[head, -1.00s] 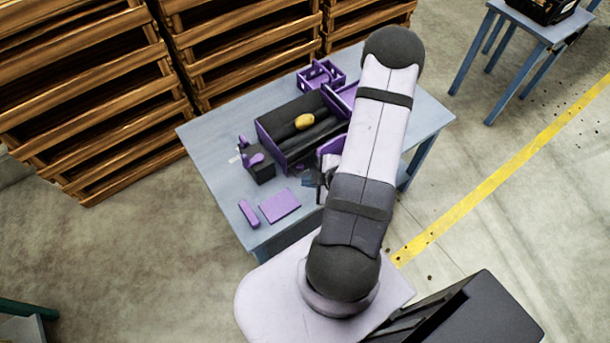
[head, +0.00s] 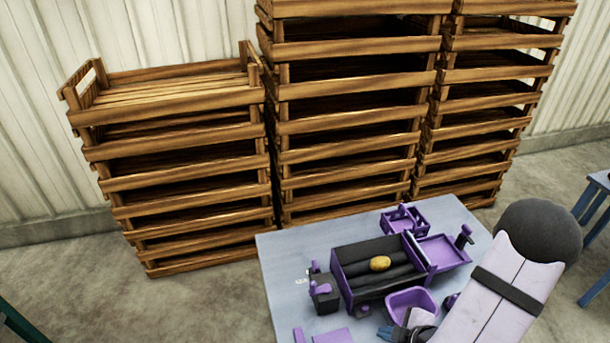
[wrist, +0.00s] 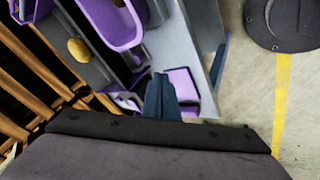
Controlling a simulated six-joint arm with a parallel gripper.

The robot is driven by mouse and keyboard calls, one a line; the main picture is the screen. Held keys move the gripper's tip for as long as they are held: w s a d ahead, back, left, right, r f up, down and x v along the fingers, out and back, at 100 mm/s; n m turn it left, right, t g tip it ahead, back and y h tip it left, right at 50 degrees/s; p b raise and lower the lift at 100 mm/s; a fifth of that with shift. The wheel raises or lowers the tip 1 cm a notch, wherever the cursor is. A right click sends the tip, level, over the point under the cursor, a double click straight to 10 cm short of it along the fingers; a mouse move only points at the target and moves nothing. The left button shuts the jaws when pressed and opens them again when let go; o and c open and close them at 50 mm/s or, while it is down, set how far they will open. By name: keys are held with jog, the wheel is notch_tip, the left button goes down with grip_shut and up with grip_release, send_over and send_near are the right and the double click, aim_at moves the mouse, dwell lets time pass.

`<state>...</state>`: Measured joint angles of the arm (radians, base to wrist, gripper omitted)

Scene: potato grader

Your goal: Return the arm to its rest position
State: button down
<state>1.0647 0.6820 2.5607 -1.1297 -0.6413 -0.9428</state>
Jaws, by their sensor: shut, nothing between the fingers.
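My arm (head: 505,290) rises at the right of the head view and partly covers the table's front right. My gripper (head: 388,334) shows at the bottom edge of the head view, just in front of a purple bin (head: 412,300). In the wrist view its dark fingers (wrist: 160,82) are closed together with nothing between them. The purple bin also shows at the top of the wrist view (wrist: 118,25). A yellow potato (head: 380,263) lies on the dark rollers of the grader (head: 345,283), away from my gripper.
The blue-grey table (head: 283,265) holds a purple tray (head: 443,250), a small purple box (head: 405,219), a dark block with purple parts (head: 322,293) and a flat purple plate (head: 333,336). Stacked wooden crates (head: 345,125) stand behind it. The space above the table's left side is clear.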

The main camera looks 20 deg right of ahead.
notch_tip(320, 180, up, 10)
jog(key=w+a+m+g+h+p, duration=0.1)
jog(key=w+m+g+h+p, duration=0.1)
jog(key=m+g+h+p, duration=0.3)
jog(key=s+a+r+m+g+y, duration=0.1)
jog(key=s+a+r+m, duration=0.1)
jog(key=a, duration=0.5)
jog(key=s+a+r+m+y, duration=0.2)
jog(key=a+r+m, duration=0.2)
jog(key=a+r, duration=0.3)
jog(key=shift+s+a+r+g+y, duration=0.3)
jog(key=shift+a+g, duration=0.1)
jog(key=shift+a, duration=0.35)
